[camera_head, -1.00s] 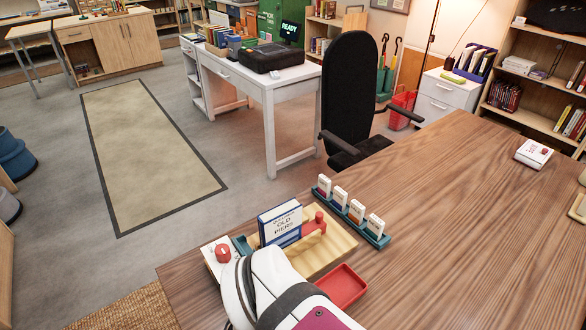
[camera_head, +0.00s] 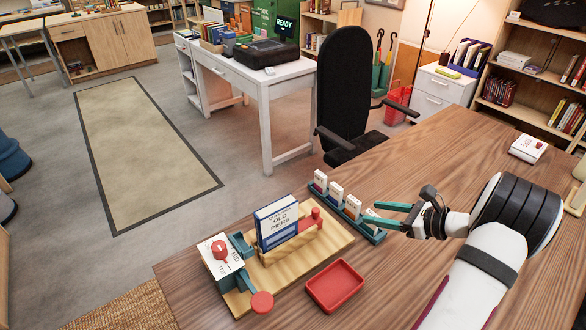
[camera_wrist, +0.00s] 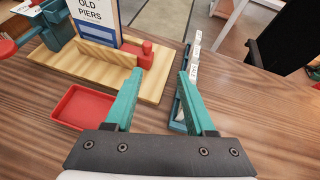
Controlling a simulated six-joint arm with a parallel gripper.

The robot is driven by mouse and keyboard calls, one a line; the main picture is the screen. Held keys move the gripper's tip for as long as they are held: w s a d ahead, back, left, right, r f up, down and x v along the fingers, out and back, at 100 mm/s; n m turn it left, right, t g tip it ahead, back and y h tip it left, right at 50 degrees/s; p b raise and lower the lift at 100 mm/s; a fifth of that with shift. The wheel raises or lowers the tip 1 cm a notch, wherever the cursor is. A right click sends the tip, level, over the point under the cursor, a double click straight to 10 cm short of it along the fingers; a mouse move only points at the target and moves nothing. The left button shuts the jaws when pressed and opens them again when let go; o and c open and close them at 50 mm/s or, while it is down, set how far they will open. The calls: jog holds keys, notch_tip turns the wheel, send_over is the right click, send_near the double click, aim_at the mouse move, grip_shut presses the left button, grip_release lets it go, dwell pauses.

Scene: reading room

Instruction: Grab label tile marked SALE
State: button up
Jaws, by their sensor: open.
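Several white label tiles with coloured lower parts stand upright in a teal rack (camera_head: 378,238) on the wooden table. One is the tile at the rack's far left end (camera_head: 320,181). In the wrist view, the fingers (camera_wrist: 160,74) are spread with nothing held. The rack (camera_wrist: 178,124) and tiles show by the right finger, which partly hides them.
A wooden stand (camera_head: 335,240) holds an upright OLD PIERS book (camera_head: 277,226) left of the rack, with a red peg beside it. A red tray (camera_head: 335,287) lies in front. The table's right part is mostly clear.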

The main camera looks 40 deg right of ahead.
aim_at(357, 201)
jog(key=s+d+f+m+t+h, duration=0.1)
jog(key=s+d+f+m+h, duration=0.1)
jog(key=s+d+f+m, duration=0.3)
jog(key=w+f, duration=0.1)
jog(key=w, duration=0.4)
jog(key=w+f+n, duration=0.1)
jog(key=w, duration=0.4)
jog(key=w+d+f+n, duration=0.1)
jog(key=w, duration=0.4)
jog(key=shift+f, duration=0.25)
grip_shut()
